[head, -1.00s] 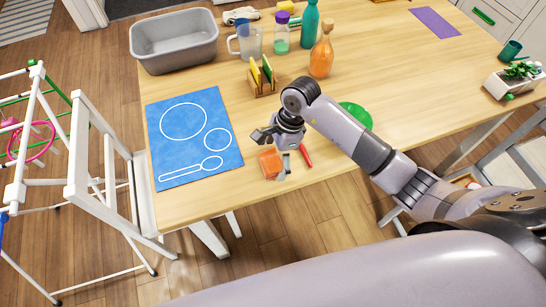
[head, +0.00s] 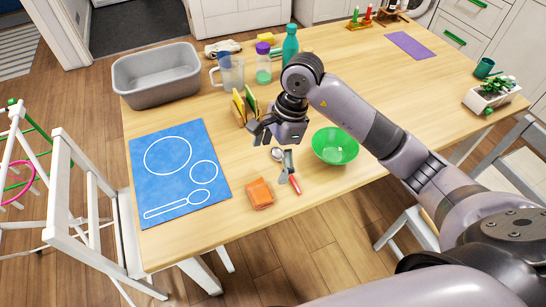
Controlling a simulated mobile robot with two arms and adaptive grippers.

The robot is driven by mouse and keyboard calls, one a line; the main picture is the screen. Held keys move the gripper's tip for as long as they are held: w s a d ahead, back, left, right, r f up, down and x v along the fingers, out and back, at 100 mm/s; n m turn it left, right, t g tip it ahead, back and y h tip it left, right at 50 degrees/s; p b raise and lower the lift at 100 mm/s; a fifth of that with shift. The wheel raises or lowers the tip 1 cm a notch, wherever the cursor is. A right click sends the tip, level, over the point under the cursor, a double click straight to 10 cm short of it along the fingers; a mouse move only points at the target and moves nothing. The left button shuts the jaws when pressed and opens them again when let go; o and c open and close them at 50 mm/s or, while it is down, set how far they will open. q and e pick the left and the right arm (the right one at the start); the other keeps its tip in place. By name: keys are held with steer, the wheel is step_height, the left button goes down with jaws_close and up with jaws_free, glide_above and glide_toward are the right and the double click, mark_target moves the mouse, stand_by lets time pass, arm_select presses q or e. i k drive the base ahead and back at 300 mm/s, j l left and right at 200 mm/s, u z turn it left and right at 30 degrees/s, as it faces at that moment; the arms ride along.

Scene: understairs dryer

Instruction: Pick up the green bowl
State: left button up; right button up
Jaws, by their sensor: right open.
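The green bowl (head: 335,147) stands upright and empty on the wooden table, near the front edge and just right of my right gripper. My right gripper (head: 262,134) is open and empty above the table, left of the bowl and apart from it. My right arm passes close to the bowl's right rim in the picture. My left gripper is not in view.
A spoon (head: 277,154), a red-handled utensil (head: 291,177) and an orange block (head: 259,193) lie below the gripper. A blue placemat (head: 181,176) lies left. A grey tub (head: 156,76), a glass jug (head: 231,74) and bottles (head: 290,45) stand behind.

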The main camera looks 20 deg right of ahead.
mark_target(332, 145)
steer(key=z, duration=1.25)
